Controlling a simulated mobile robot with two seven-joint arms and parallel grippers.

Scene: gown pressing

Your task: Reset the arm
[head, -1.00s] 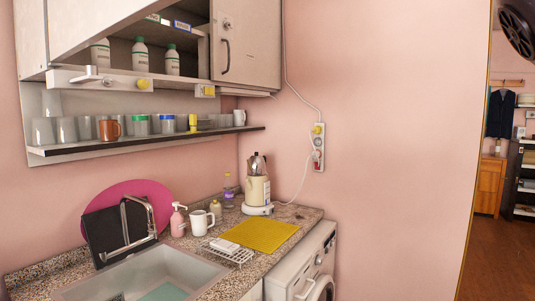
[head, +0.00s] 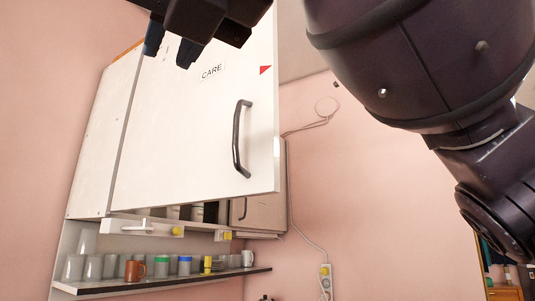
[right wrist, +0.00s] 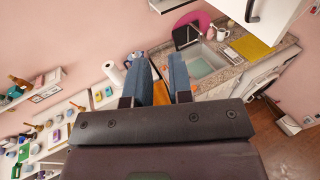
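My right gripper (head: 172,45) shows at the top edge of the head view, in front of the white cabinet door (head: 185,135). My dark right arm (head: 420,60) fills the upper right. In the right wrist view, the right gripper's two blue fingers (right wrist: 160,84) are apart with nothing held between them. My left gripper is in neither view now.
The door has a "CARE" label and a dark handle (head: 240,140), and stands out from the cabinet. A shelf with cups (head: 160,283) is below. The wrist view shows the sink (right wrist: 205,60) and crowded white shelves (right wrist: 55,130) at left.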

